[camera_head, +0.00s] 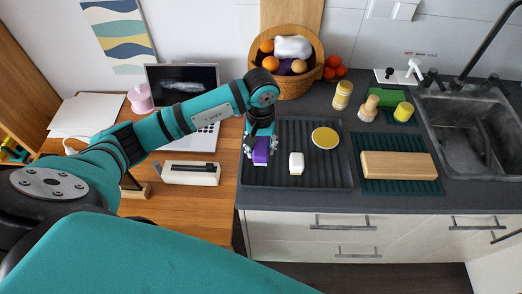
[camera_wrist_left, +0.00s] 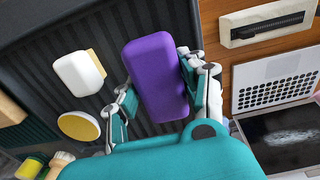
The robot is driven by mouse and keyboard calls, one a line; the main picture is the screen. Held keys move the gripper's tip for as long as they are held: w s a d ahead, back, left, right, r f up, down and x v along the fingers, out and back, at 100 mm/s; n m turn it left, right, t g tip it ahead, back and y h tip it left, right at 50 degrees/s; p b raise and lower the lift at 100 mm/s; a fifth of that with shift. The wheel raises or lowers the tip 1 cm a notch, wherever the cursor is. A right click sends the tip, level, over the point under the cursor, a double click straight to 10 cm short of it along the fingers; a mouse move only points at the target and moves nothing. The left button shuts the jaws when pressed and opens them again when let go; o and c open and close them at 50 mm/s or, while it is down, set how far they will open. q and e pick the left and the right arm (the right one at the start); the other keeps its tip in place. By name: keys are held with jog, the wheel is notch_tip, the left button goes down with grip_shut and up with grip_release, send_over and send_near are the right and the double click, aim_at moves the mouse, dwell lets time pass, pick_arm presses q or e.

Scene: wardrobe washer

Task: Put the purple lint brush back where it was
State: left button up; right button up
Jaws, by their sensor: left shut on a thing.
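The purple lint brush (camera_head: 261,151) is in my left gripper (camera_head: 260,145), at the left edge of a dark ribbed mat (camera_head: 326,174) on the counter. In the left wrist view the purple brush (camera_wrist_left: 156,72) shows as a rounded block between the two fingers of my left gripper (camera_wrist_left: 158,90), which is shut on it. The mat (camera_wrist_left: 32,48) lies behind it in that view. I cannot tell whether the brush touches the mat. My right gripper is not in view.
On the mat are a white block-like brush (camera_head: 296,163) and a yellow round thing (camera_head: 325,138). A wooden block (camera_head: 398,165) lies right of the mat, before the sink (camera_head: 475,127). A fruit basket (camera_head: 290,83) stands behind. A white slotted box (camera_head: 190,173) and laptop (camera_head: 184,84) are left.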

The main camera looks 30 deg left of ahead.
pick_arm(q)
jog(key=f, duration=0.1)
jog(key=f+p, duration=0.1)
jog(key=shift+s+d+f, duration=0.1)
jog(key=shift+s+f, duration=0.1)
jog(key=shift+f, duration=0.6)
jog(key=o, duration=1.2)
jog(key=shift+c, duration=0.2)
jog(key=shift+r, duration=0.1)
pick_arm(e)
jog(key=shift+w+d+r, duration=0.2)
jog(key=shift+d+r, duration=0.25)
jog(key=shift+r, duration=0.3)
